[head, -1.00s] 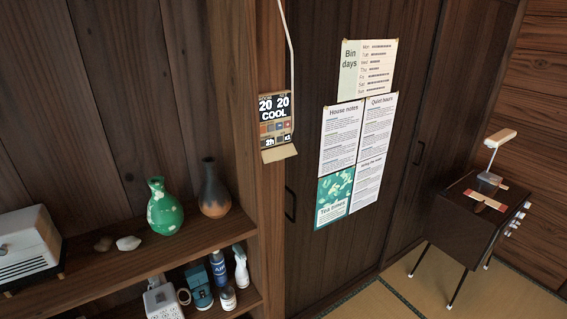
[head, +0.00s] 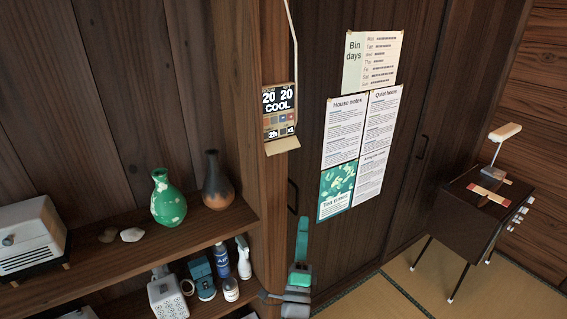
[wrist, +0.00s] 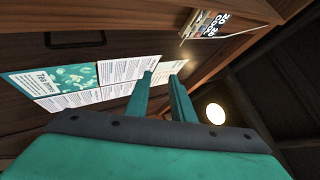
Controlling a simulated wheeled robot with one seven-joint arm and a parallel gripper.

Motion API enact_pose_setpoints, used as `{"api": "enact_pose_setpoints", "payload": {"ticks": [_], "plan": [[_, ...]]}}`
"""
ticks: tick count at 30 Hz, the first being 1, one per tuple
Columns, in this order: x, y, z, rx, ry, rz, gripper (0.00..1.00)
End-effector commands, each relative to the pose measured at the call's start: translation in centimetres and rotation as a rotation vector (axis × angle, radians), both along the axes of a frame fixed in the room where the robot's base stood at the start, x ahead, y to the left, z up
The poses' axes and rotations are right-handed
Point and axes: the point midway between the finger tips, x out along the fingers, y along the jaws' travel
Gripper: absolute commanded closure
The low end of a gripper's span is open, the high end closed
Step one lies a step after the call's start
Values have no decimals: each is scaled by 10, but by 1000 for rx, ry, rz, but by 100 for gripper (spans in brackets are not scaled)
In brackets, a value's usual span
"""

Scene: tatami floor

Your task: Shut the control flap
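The wall control panel (head: 280,102) shows "20 20 COOL" and hangs on the wooden post. Its flap (head: 282,146) is open, tilted outward from the panel's lower edge, with buttons exposed above it. In the wrist view the panel (wrist: 217,27) is at the top right, seen obliquely, with the pale flap (wrist: 190,24) at its left end. My gripper (head: 302,222) is below and slightly right of the flap, pointing up, apart from it. In the wrist view its two teal fingers (wrist: 162,75) stand apart with nothing between them.
Posters (head: 343,135) hang on the dark door right of the panel. A cord (head: 294,45) runs up from the panel. The shelf (head: 150,250) on the left holds a green vase (head: 167,200) and a dark vase (head: 217,182). A small cabinet (head: 470,220) stands right; floor before it is clear.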

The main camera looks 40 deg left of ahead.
Motion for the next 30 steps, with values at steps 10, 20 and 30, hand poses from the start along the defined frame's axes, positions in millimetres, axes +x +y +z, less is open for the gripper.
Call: {"api": "enact_pose_setpoints", "payload": {"ticks": [10, 20, 30], "plan": [[30, 75, 101, 196, -19, 259, 78], [41, 93, 126, 223, -18, 302, 78], [69, 116, 154, 222, -18, 300, 78]]}}
